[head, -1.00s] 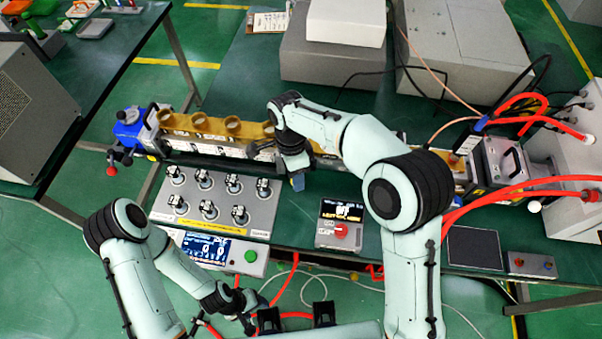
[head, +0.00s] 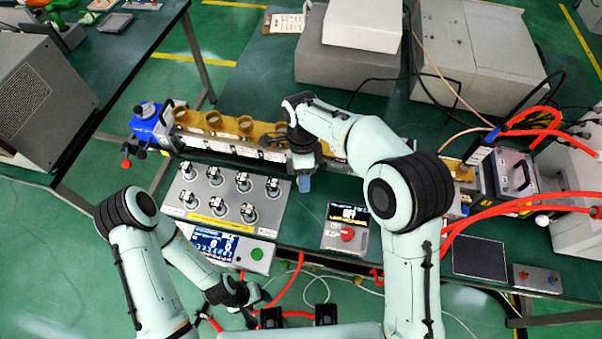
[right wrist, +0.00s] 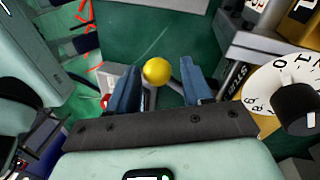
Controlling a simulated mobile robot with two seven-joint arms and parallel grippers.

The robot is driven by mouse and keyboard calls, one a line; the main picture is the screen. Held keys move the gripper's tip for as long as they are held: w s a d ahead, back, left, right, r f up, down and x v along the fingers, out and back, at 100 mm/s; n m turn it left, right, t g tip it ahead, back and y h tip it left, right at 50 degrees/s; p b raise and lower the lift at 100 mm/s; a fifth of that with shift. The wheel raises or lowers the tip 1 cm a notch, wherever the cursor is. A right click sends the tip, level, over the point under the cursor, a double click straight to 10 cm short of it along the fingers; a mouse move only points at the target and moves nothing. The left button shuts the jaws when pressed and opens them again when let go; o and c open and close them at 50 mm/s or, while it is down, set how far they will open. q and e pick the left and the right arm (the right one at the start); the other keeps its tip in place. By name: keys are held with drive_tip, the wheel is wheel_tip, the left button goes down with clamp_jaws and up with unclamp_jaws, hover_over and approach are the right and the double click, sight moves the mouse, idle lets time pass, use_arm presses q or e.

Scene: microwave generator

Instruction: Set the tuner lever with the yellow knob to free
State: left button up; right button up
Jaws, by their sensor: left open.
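The yellow knob (right wrist: 157,71) is a round ball in the right wrist view. It lies between the two blue fingers of my right gripper (right wrist: 160,68), nearer the left finger in the picture. The fingers are apart, and no contact with the knob can be made out. In the head view my right gripper (head: 304,182) points down at the front edge of the long waveguide assembly (head: 212,118), and the yellow knob is hidden there. The lever's lettering cannot be read. My left gripper (head: 259,308) is open and empty, low in front of the bench.
A white dial with a black knob (right wrist: 297,103) is close right of my right gripper. A panel with several metal switches (head: 225,190) and a display box with a red knob (head: 346,230) stand in front. Red hoses (head: 490,210) cross the bench's right side.

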drive_tip(key=shift+w+a+r, duration=0.1)
drive_tip(key=shift+r, duration=0.4)
use_arm(q)
drive_tip(key=shift+w+r+p, duration=0.55)
drive_tip(key=shift+r+p, duration=0.05)
drive_tip(key=shift+r, duration=0.2)
use_arm(e)
wheel_tip(320, 180, up, 6)
drive_tip(key=w, duration=0.1)
drive_tip(key=shift+r, duration=0.2)
use_arm(q)
drive_tip(key=shift+s, duration=0.15)
use_arm(e)
drive_tip(key=shift+f, duration=0.1)
